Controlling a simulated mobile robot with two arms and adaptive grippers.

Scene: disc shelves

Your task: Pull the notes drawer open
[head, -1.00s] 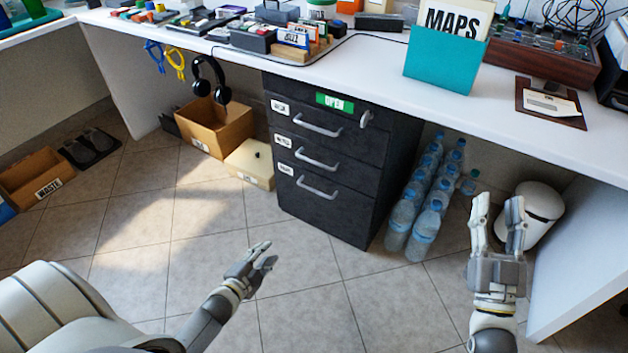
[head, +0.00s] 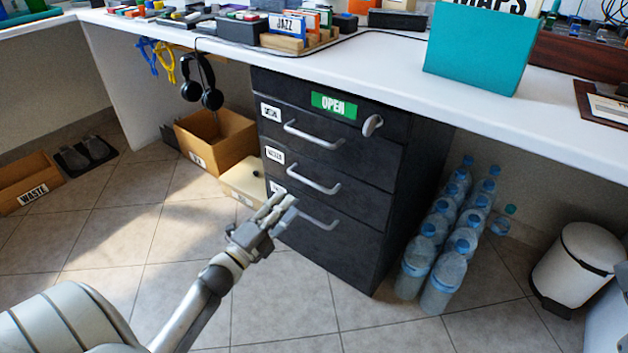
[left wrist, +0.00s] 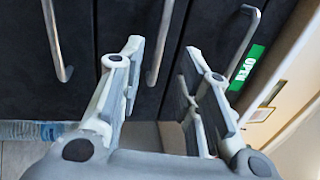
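A dark drawer cabinet (head: 395,170) stands under the white counter with three closed drawers, each with a silver bar handle. The top handle (head: 312,138), middle handle (head: 314,184) and bottom handle (head: 319,220) are visible. White labels sit at the drawers' left; the middle label (head: 274,155) is too blurred to read surely, and my gripper partly covers the bottom one. My left gripper (head: 283,204) is open and empty in front of the lower drawers. In the left wrist view, the middle handle (left wrist: 160,42) lies between the open fingertips, beyond them. My right gripper is out of view.
A green OPEN sign (head: 334,105) and a knob-like latch (head: 372,125) are on the cabinet's top part. Water bottles (head: 443,285) stand to its right, a cardboard box (head: 235,145) and cream box (head: 236,187) to its left. The floor in front is clear.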

